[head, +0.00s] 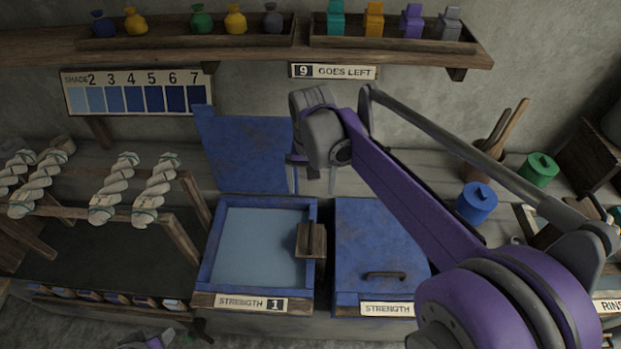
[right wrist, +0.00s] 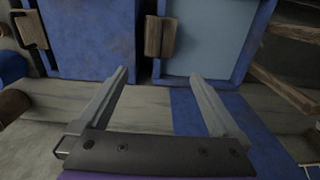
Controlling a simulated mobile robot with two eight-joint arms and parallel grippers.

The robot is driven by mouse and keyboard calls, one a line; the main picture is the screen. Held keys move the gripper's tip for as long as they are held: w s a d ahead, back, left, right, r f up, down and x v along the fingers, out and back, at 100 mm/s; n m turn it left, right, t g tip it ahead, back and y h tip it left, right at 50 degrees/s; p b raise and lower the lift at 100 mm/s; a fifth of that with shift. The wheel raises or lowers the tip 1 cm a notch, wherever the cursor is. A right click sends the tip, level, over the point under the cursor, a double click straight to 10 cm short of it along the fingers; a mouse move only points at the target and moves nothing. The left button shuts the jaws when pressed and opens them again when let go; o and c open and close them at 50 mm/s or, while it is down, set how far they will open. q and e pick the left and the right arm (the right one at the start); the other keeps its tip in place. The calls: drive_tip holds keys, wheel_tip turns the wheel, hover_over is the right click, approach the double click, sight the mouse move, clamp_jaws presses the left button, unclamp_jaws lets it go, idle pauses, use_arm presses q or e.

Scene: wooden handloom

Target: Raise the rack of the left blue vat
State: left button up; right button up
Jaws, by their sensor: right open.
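The left blue vat (head: 208,273) has its lid (head: 245,150) raised behind it and holds pale blue liquid (head: 262,245). Its plate reads STRENGTH 1. A wooden piece, seemingly the rack's grip (head: 311,241), sits at the vat's right rim; it also shows in the right wrist view (right wrist: 153,37). My right gripper (head: 314,188) is open and empty behind and above that rim. In the right wrist view its fingers (right wrist: 161,74) point toward the wooden piece, apart from it. The rest of the rack is not clearly visible. Only a purple-grey part of my left arm shows at the bottom left.
The right blue vat (head: 382,245) is closed, with a dark handle on its lid. White yarn hanks (head: 155,190) hang on a wooden frame at left. Blue (head: 477,203) and green (head: 539,170) pots stand at right. A shelf (head: 250,45) runs above.

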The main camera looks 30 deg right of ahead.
sight(311, 231)
wheel_tip(311, 231, down, 21)
drive_tip(key=b, duration=1.2)
drive_tip(key=shift+f+b, duration=0.2)
drive_tip(key=shift+b, duration=0.2)
use_arm(q)
drive_tip(key=s+f, duration=0.3)
drive_tip(key=f, duration=1.2)
drive_tip(key=shift+f+g, duration=0.35)
drive_tip(key=shift+g, duration=0.05)
use_arm(e)
drive_tip(key=shift+f, duration=0.35)
drive_tip(key=shift+f, duration=0.1)
use_arm(q)
drive_tip(key=shift+f+b, duration=0.2)
drive_tip(key=shift+b, duration=0.15)
use_arm(e)
drive_tip(key=shift+f, duration=0.25)
clamp_jaws()
use_arm(q)
drive_tip(key=shift+r, duration=0.1)
use_arm(e)
drive_tip(key=shift+r, duration=0.1)
